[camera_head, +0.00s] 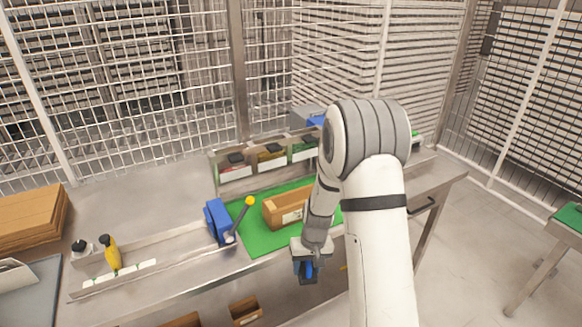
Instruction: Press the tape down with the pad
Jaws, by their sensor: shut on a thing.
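My gripper (307,272) points down at the front edge of the bench, to the right of and in front of the wooden box. It is shut on a small dark and blue thing, which I take for the pad (309,268); the fingers hide much of it. The open wooden box (273,218) sits on the green mat (262,241), its right end hidden by my arm. A pale patch (292,215) shows on the box's front; I cannot tell whether it is the tape or a label. The pad is apart from the box.
A blue device (217,222) with a yellow-knobbed lever (249,201) stands left of the box. Labelled bins (270,157) stand behind the mat. A rail with a yellow bottle (110,254) lies at left, near stacked brown boards (30,215). Wire fencing closes off the back.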

